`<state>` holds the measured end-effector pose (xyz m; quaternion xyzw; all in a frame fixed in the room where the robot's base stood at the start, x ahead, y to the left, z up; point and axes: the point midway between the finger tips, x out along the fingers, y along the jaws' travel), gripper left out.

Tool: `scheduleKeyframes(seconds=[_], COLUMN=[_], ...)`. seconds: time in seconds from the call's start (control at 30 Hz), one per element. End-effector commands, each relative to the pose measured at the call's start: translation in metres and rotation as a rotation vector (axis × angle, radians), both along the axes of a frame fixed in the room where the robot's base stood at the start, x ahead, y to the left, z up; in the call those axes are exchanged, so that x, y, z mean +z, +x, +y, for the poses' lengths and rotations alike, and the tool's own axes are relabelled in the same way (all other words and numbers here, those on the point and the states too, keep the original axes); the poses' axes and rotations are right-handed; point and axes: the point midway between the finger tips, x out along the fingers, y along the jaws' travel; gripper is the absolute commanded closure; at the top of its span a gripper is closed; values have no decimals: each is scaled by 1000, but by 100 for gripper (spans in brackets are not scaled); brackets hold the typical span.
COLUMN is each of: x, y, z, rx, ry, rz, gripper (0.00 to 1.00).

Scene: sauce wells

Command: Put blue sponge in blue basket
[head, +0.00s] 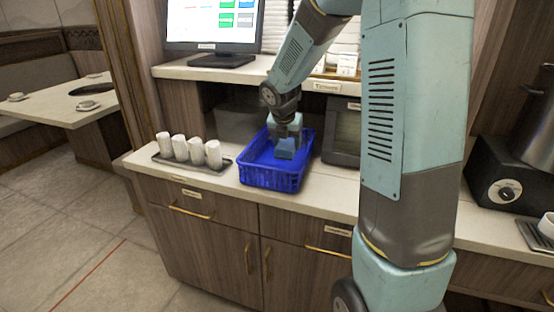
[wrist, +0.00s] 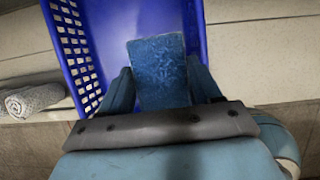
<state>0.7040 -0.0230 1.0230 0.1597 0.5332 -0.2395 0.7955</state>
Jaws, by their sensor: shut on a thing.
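The blue basket (head: 268,178) stands on the counter, and its perforated wall also shows in the wrist view (wrist: 75,45). My gripper (head: 288,148) points down over the basket, with its fingers at or inside the opening. In the wrist view my gripper (wrist: 162,95) is shut on the blue sponge (wrist: 160,72), a mottled blue block held between the fingers. The sponge lies within the basket's outline in that view. Whether it touches the basket floor cannot be told. In the head view the sponge is hard to tell apart from the gripper.
A dark tray (head: 168,161) with several rolled white towels (head: 197,151) lies left of the basket. A dark box-like device (head: 343,135) stands close on its right. A monitor (head: 212,25) stands on the shelf behind.

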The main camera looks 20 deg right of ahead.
Motion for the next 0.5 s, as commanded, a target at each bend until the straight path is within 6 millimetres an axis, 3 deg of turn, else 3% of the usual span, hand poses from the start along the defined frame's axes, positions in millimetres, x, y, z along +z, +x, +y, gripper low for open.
scheduleKeyframes(seconds=[0.2,0.5], x=[-29,-56], y=[29,53], z=[6,11], rx=[-1,-2], ry=[0,1], rz=[3,0], gripper=[75,75])
